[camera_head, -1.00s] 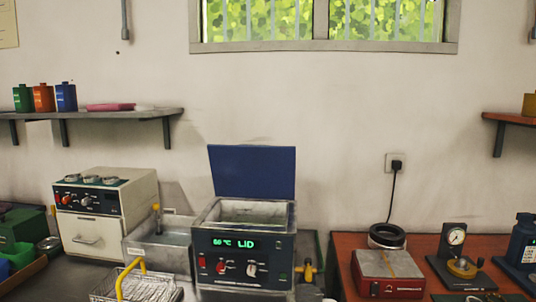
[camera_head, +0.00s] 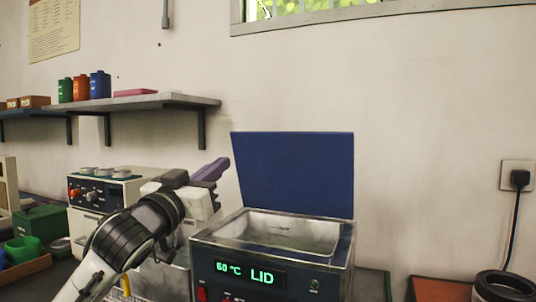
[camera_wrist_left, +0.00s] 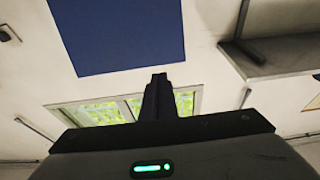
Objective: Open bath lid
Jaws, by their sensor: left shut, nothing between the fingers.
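The bath (camera_head: 320,258) is a grey metal box with an open basin and a green display reading "60 °C LID". Its blue lid (camera_head: 293,172) stands raised at the back, leaning slightly, with the basin uncovered. My left gripper (camera_head: 217,168) is shut and empty, just left of the raised lid and above the bath's left side; a gap shows between them. In the left wrist view the closed fingers (camera_wrist_left: 158,92) point up the picture, with the blue lid (camera_wrist_left: 118,35) beyond them. My right gripper is not in view.
A wall shelf (camera_head: 150,103) holds several bottles at the left. A cream machine with knobs (camera_head: 100,190) and a green container (camera_head: 25,248) stand behind and left of my arm. A dark ring (camera_head: 503,287) sits at the lower right.

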